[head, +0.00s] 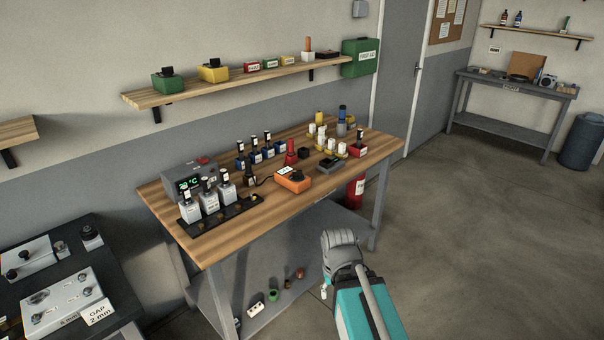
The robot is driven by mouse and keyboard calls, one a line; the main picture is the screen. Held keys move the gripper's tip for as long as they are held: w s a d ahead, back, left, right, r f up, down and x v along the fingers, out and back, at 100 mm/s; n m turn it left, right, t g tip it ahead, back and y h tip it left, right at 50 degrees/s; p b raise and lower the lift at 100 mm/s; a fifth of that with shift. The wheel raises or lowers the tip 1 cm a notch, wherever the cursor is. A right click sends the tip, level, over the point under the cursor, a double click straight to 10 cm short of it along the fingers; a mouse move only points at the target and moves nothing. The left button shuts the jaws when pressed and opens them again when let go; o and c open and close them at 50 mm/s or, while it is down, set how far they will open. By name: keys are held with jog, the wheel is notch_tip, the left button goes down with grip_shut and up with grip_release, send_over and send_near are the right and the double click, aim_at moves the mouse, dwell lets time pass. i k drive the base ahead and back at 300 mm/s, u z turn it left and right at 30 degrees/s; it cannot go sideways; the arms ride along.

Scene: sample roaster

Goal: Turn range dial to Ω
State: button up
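An orange boxy meter (294,182) lies on the wooden workbench, near the middle of its front edge. It has a small pale display (285,171) and a dark round dial (298,176) on top. The dial's markings and pointer are too small to read, so I cannot tell which range it is set to. A dark lead runs from its left side. My arm shows at the lower middle, in front of the bench and apart from the meter.
The wooden workbench (225,237) also holds a temperature unit (190,182), white bottles on a black rack (230,218), a dark grey box (329,164) and a red block (357,151). A red extinguisher (355,190) stands beneath. Open floor (450,220) lies right.

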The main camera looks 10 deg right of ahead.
aim_at(296, 174)
jog(key=u, duration=0.1)
jog(key=i, duration=0.9)
jog(key=z, duration=0.05)
